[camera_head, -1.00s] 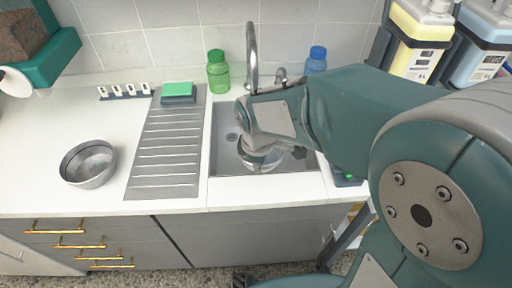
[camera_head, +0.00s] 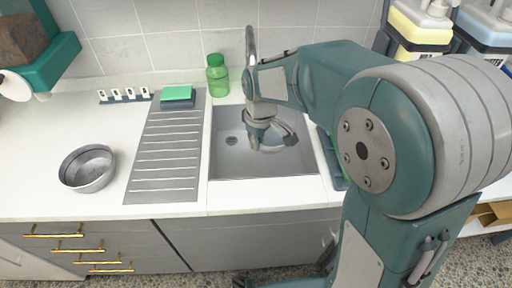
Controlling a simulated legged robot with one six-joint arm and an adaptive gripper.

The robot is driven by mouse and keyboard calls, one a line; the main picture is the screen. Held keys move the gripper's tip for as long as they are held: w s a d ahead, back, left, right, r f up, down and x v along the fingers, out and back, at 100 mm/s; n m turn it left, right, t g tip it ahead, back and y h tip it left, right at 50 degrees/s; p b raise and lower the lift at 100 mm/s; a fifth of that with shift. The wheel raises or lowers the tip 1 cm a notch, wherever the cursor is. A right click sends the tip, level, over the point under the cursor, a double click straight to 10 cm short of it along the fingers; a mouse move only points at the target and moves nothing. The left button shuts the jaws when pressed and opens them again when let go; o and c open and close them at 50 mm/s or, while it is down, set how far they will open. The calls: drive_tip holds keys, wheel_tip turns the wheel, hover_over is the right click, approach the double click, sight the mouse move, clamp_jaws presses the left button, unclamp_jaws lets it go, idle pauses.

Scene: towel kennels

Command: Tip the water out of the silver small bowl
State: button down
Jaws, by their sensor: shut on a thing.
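A small silver bowl (camera_head: 290,140) is over the sink (camera_head: 228,168). It looks tilted, and the arm hides part of it. My gripper (camera_head: 262,143) points down into the sink area and is shut on this bowl's near-left side. I cannot see whether water is in it or running out. Another silver bowl (camera_head: 87,168) stands upright on the white counter at the left, apart from my gripper.
The ribbed drainboard (camera_head: 163,155) lies left of the sink, with a green sponge (camera_head: 178,93) at its back. A green bottle (camera_head: 217,75) and the tap (camera_head: 250,50) stand behind the sink. The counter between the left bowl and the drainboard is clear.

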drive_tip(key=y, duration=0.2)
drive_tip(key=d+y, duration=0.1)
drive_tip(key=y, duration=0.1)
drive_tip(key=d+y, duration=0.1)
drive_tip(key=y, duration=0.1)
drive_tip(key=shift+r, duration=0.25)
drive_tip(key=d+y, duration=0.1)
drive_tip(key=y, duration=0.1)
drive_tip(key=d+y, duration=0.1)
drive_tip(key=y, duration=0.1)
drive_tip(key=d+y, duration=0.1)
drive_tip(key=d, duration=0.1)
drive_tip(key=shift+r+m+y, duration=0.3)
drive_tip(key=shift+r+y, duration=0.05)
drive_tip(key=shift+y, duration=0.05)
drive_tip(key=d+y, duration=0.2)
drive_tip(key=d+r+y, duration=0.1)
drive_tip(key=d+y, duration=0.1)
drive_tip(key=y, duration=0.1)
idle(0.5)
idle(0.5)
